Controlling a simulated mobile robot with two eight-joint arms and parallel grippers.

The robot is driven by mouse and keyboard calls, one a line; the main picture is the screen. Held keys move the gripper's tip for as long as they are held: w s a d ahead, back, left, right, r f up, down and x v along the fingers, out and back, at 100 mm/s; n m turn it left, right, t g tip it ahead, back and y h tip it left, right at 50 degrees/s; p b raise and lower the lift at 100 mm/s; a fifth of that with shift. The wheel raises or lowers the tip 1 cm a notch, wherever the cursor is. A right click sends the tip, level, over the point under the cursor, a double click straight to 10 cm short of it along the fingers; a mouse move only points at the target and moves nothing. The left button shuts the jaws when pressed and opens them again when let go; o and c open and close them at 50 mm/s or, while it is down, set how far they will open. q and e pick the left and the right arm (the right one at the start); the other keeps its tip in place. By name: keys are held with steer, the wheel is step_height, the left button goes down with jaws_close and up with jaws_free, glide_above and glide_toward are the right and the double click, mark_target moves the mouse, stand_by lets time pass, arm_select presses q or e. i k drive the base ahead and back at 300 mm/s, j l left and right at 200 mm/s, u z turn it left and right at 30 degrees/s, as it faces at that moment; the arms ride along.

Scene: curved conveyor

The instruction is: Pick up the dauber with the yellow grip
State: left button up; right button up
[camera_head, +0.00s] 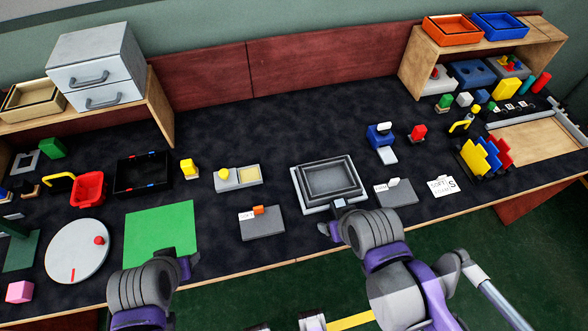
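My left gripper (188,264) is low at the front, by the near edge of the green mat, well apart from the yellow piece. My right gripper (331,217) is at the front, by the near edge of the grey trays. Both are seen mostly from behind, so their fingers are hard to make out. I see nothing held in either.
A black tray (119,184) and a red bin (88,201) stand left of the yellow piece. A green mat (158,232) and a round white plate (62,255) lie in front. Grey nested trays (300,185) stand right of centre. The table's back middle is clear.

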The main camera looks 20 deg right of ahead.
mark_target(191, 172)
steer(key=j+z, duration=0.35)
steer(key=k+j+z, duration=0.15)
steer(key=z, duration=0.2)
steer(key=k+j+z, duration=0.1)
steer(key=j+z, duration=0.25)
